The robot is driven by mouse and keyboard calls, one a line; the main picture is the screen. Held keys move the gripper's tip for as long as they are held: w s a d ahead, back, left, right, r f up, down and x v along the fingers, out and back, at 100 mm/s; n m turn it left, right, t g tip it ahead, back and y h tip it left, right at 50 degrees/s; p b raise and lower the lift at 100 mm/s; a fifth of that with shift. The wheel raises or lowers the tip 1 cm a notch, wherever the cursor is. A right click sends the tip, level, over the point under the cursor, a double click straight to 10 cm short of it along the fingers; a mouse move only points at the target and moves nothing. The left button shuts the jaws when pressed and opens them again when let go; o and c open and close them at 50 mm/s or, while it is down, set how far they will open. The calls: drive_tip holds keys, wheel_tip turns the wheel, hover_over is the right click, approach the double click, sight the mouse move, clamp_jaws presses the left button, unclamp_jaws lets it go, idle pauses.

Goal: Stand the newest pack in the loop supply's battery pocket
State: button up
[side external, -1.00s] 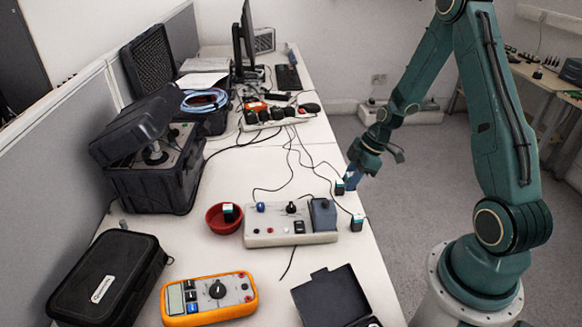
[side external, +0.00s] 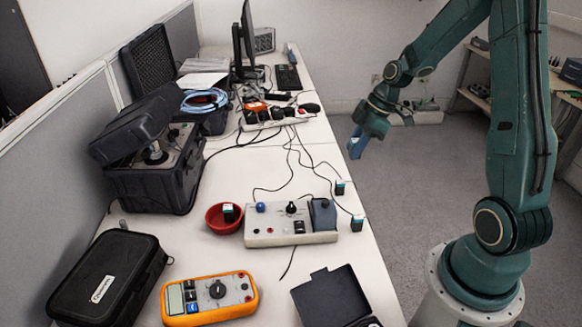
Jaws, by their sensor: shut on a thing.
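The loop supply (side external: 275,237) is a pale box on the bench with knobs, a red button and a dark switch. A blue-grey block (side external: 322,214) at its right end looks like the battery pocket; its inside cannot be made out. Small dark packs with teal and white tops stand behind it (side external: 340,188) and at its right (side external: 357,223). Another pack (side external: 229,213) is in the red bowl (side external: 216,226). Which is newest cannot be read. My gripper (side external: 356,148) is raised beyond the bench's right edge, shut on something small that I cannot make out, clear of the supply.
An orange multimeter (side external: 210,297), a black case (side external: 108,279) and an open black box (side external: 330,300) lie in front. Thin cables (side external: 297,160) cross the bench behind the supply. An open rugged case (side external: 155,170) stands at the left.

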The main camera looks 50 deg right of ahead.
drive_tip(key=shift+a, duration=0.1)
idle(0.4)
drive_tip(key=w+a+f, duration=0.4)
drive_tip(key=a+f, duration=0.3)
drive_tip(key=f, duration=0.1)
drive_tip(key=shift+w+a, duration=0.25)
drive_tip(key=shift+w, duration=0.1)
drive_tip(key=shift+f, duration=0.25)
drive_tip(key=shift+f, duration=2.15)
drive_tip(key=shift+f, duration=0.95)
idle(0.4)
drive_tip(key=o, duration=1.5)
drive_tip(key=shift+c, duration=0.2)
wheel_tip(320, 180, up, 8)
idle(0.5)
